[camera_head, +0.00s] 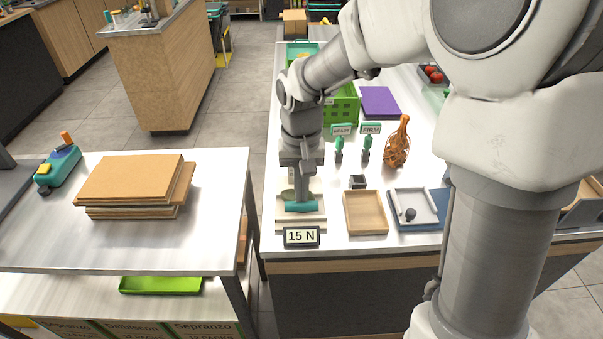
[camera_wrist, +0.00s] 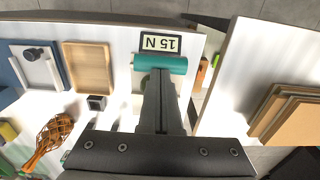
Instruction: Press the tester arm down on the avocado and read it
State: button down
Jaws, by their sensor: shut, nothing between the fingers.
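The tester's teal bar handle (camera_head: 302,207) lies level over its pale base (camera_head: 286,225). Its display (camera_head: 301,237) reads 15 N. My gripper (camera_head: 303,198) is shut and empty and points down at the bar, with its tips at or just above it; I cannot tell if they touch. A rounded green shape, seemingly the avocado (camera_head: 287,194), shows beside my fingers, mostly hidden. In the wrist view the closed fingers (camera_wrist: 161,80) reach to the teal bar (camera_wrist: 160,64), and the display (camera_wrist: 160,44) appears upside down.
Right of the tester are a wooden tray (camera_head: 347,217), a small black box (camera_head: 357,181) and a grey tray (camera_head: 430,212) with a dark knob. Boards (camera_head: 130,178) lie on the left table.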

jog(key=shift+r, duration=0.1)
jog(key=shift+r+p, duration=2.4)
jog(key=shift+r, duration=0.55)
jog(key=s+d+r+t, duration=0.2)
jog(key=s+d+r, duration=0.3)
jog(key=s, duration=0.3)
jog(key=s+d+r+t, duration=0.3)
jog(key=s+d+r, duration=0.2)
jog(key=s+r, duration=0.2)
jog(key=shift+s+d+t, duration=0.25)
jog(key=shift+s+t, duration=0.05)
jog(key=shift+s, duration=0.5)
